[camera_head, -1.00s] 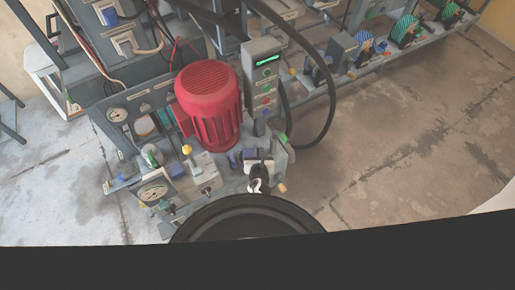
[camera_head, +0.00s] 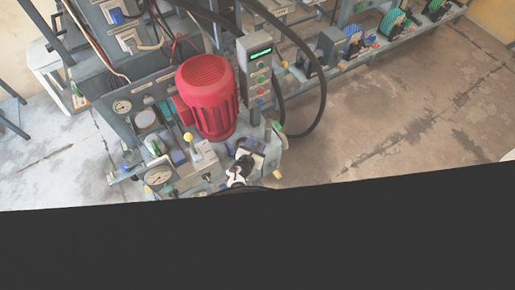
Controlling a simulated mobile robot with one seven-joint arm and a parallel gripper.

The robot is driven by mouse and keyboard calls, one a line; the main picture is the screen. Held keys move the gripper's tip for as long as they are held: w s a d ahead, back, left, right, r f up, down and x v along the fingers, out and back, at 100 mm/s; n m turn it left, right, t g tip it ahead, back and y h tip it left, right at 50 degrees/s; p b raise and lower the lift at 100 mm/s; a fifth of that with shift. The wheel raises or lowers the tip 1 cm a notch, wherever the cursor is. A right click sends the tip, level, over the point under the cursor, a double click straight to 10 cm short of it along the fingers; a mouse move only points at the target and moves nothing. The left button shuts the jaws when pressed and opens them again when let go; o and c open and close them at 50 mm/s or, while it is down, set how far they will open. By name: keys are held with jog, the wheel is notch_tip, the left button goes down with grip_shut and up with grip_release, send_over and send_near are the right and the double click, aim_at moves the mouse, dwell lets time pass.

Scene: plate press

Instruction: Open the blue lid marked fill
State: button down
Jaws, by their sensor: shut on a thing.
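The small blue lid (camera_head: 249,147) is on the front of the press, just right of and below the red motor. It looks tilted, but its exact angle and the "fill" marking are too small to make out. My gripper (camera_head: 238,172), dark with white parts, is at the lid's near side and shut on it. The fingertips are tiny and partly hidden, so the exact contact does not show.
The red motor (camera_head: 208,98) stands close behind. A control box (camera_head: 257,70) and black hose (camera_head: 322,90) stand behind right. Open floor (camera_head: 400,125) lies right.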

jog(key=s+m+h, duration=0.1)
jog(key=m+g+h+b, duration=0.1)
jog(key=shift+s+a+m+g, duration=0.1)
jog(key=shift+s+m+g, duration=0.2)
jog(key=shift+s, duration=0.05)
jog(key=shift+s+a+m+g+h+b, duration=0.1)
jog(key=shift+s+m+g+h+b, duration=0.3)
jog(key=shift+s+m+g+h, duration=0.35)
jog(key=shift+s+a+m+g+h+b, duration=0.1)
jog(key=shift+s+m+g+h+b, duration=0.3)
jog(key=shift+m+g+h, duration=0.5)
jog(key=c, duration=1.4)
grip_release()
jog(key=shift+y, duration=0.25)
jog(key=shift+c, duration=0.2)
notch_tip(320, 180, up, 20)
jog(key=p, duration=0.3)
